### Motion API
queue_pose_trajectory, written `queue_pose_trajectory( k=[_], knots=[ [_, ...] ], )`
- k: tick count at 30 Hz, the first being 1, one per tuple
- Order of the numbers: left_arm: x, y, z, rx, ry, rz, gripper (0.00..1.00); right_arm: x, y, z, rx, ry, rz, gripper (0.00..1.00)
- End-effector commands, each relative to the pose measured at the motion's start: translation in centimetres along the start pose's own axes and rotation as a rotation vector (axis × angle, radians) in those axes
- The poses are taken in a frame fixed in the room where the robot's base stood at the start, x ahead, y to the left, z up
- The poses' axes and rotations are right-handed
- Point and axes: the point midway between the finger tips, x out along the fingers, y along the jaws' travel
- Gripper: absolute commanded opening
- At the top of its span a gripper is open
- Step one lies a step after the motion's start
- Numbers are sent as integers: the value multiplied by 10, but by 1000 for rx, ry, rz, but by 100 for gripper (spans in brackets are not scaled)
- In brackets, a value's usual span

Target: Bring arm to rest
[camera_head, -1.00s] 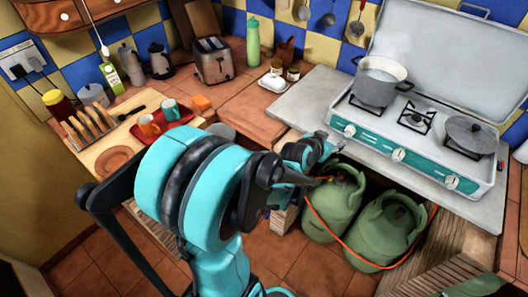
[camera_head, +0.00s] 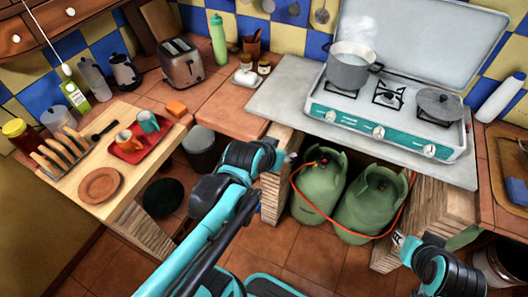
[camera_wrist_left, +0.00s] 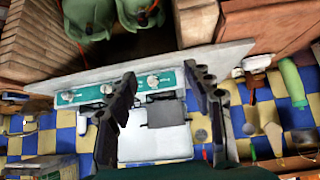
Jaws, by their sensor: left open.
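My left arm reaches up from the bottom middle of the head view. Its left gripper (camera_head: 286,157) is near the wooden counter post, left of the gas bottles, and small in this view. In the left wrist view the two dark fingers (camera_wrist_left: 160,74) stand wide apart with nothing between them. That view shows the stove (camera_wrist_left: 120,92) upside down beyond the fingers. My right arm shows at the lower right of the head view, its gripper end (camera_head: 398,240) by the right counter post. Its fingers are too small to read.
Two green gas bottles (camera_head: 319,187) with an orange hose stand under the stove counter. A steaming pot (camera_head: 348,72) sits on the stove. At left, a wooden board (camera_head: 72,185) carries a plate, toast rack and red tray (camera_head: 130,152) with cups. Tiled floor shows between the counters.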

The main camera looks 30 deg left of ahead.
Motion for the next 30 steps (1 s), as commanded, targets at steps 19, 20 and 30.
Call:
queue_pose_trajectory(
  k=[19,20,30],
  knots=[
    [-20,12,20,15,-50,5,52,-1,0,-1,0,0,0,30],
    [-24,15,26,18,-64,5,52,-1,0,-1,0,0,0,30],
    [-53,25,64,38,-150,-7,52,-1,0,-1,0,0,0,30]
  ],
)
